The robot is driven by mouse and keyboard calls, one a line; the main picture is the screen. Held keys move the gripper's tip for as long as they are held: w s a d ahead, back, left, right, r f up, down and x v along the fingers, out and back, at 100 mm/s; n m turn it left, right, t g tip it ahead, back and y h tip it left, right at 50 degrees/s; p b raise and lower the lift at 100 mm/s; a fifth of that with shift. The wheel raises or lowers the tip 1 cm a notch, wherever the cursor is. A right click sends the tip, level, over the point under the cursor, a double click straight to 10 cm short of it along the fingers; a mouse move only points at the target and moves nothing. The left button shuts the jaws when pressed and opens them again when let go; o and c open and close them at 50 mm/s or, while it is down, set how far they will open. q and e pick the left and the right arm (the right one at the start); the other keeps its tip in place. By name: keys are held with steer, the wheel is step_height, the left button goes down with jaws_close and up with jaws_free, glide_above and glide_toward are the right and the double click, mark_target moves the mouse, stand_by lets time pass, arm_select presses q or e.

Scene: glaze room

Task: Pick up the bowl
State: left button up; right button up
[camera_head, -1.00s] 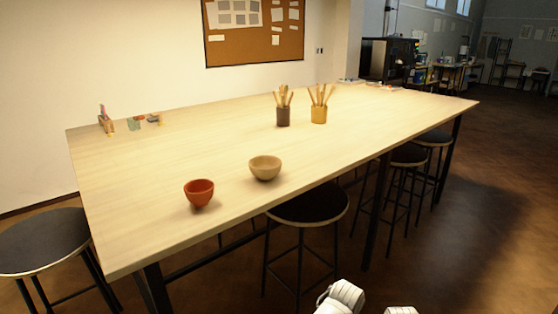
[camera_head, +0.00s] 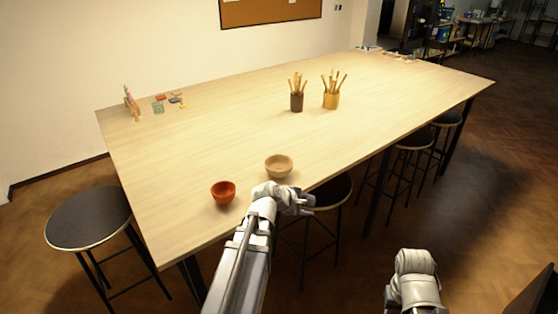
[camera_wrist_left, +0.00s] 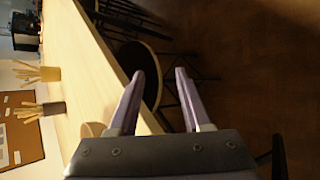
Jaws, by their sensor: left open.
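Two bowls stand upright on the long pale table (camera_head: 200,130) near its front edge: a red-orange bowl (camera_head: 223,192) and, to its right, a tan bowl (camera_head: 278,166). My left arm reaches up from the bottom, its wrist just in front of the tan bowl and to the right of the red one. In the left wrist view my left gripper (camera_wrist_left: 159,74) is open, with nothing between its fingers, over the table's edge and a stool. Part of the tan bowl (camera_wrist_left: 92,129) shows beside the left finger there. Only part of my right arm shows at lower right; its gripper is not visible.
A dark pot (camera_head: 297,102) and a yellow pot (camera_head: 331,100) of wooden tools stand farther back. Small items lie at the far left. Stools (camera_head: 88,217) surround the table, one (camera_head: 331,190) below my left wrist. The table's middle is clear.

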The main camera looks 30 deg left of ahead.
mark_target(288, 170)
arm_select(q)
steer(key=a+r+n+t+y, duration=0.1)
steer(key=a+r+n, duration=0.1)
steer(key=a+n, duration=0.2)
steer(key=w+a+r+n+t+y, duration=0.1)
steer(key=a+r+n, duration=0.1)
steer(key=a+n, duration=0.2)
steer(key=w+a+r+n+t, duration=0.1)
steer(key=a+r+n+t, duration=0.1)
steer(key=a+n, duration=0.2)
steer(key=shift+a+r+y, duration=0.15)
steer(key=shift+a+y, duration=0.05)
steer(key=shift+y, duration=0.2)
steer(key=shift+b+x, duration=0.5)
steer(key=shift+x, duration=0.65)
steer(key=shift+b+x, duration=1)
steer(key=shift+x, duration=1.8)
steer(key=shift+a+r, duration=0.1)
steer(key=shift+a, duration=0.05)
jaws_close()
